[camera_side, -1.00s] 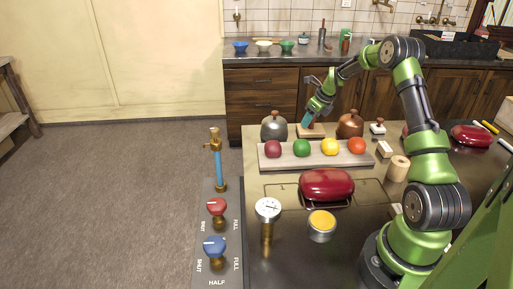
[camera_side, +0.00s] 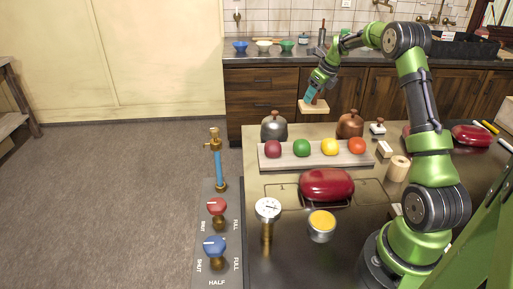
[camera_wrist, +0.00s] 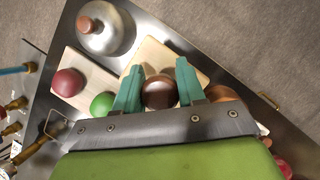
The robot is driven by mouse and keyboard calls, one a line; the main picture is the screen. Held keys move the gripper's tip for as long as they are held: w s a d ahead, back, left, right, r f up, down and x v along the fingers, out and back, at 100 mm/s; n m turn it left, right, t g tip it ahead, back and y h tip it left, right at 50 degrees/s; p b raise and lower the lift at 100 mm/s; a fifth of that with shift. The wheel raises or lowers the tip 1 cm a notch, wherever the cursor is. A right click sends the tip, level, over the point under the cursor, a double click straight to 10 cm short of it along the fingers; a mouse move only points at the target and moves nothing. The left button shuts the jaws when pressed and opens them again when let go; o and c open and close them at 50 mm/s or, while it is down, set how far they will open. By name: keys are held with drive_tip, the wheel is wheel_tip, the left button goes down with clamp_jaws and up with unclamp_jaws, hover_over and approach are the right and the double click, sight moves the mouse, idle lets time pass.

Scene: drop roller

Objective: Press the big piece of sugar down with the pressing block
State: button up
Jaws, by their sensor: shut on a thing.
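My gripper (camera_side: 314,92) is shut on the brown knob of the pressing block (camera_side: 313,107), a flat pale wooden board. It holds the block in the air above the back of the counter, between the grey dome and the copper dome. In the wrist view the teal fingers of my gripper (camera_wrist: 160,88) sit on both sides of the round brown knob (camera_wrist: 159,93), with the pale board (camera_wrist: 150,54) beyond it. I cannot make out a big piece of sugar in either view; the area under the block is partly hidden in the wrist view.
A grey dome (camera_side: 274,127) and a copper dome (camera_side: 350,125) stand behind a board (camera_side: 312,163) with red, green, yellow and orange balls. A red oblong lidded thing (camera_side: 326,185) and a yellow-topped tin (camera_side: 321,225) stand nearer. Taps (camera_side: 216,207) are at the left.

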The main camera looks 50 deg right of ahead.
idle(0.3)
drive_tip(key=shift+w+a+r, duration=0.65)
drive_tip(key=shift+a+r, duration=0.2)
drive_tip(key=shift+a, duration=0.15)
drive_tip(key=s+a+r+n+g+y, duration=0.15)
drive_tip(key=s+a+n+y, duration=0.35)
drive_tip(key=a+n, duration=0.7)
drive_tip(key=s+a+f+n+g+h, duration=0.1)
drive_tip(key=s+a+n+g+h, duration=0.25)
drive_tip(key=s+n, duration=0.7)
drive_tip(key=s+a+f+n+g+h, duration=0.15)
drive_tip(key=s+a+n+g, duration=0.45)
drive_tip(key=n, duration=0.8)
drive_tip(key=shift+s+d+f+t, duration=0.1)
drive_tip(key=shift+f+t, duration=0.25)
drive_tip(key=shift+f, duration=0.5)
drive_tip(key=shift+s+d+f+t, duration=0.15)
drive_tip(key=shift+f+t, duration=0.15)
drive_tip(key=shift+f, duration=0.55)
drive_tip(key=shift+s+d+f+t, duration=0.1)
drive_tip(key=shift+f+t, duration=0.25)
drive_tip(key=shift+f, duration=0.5)
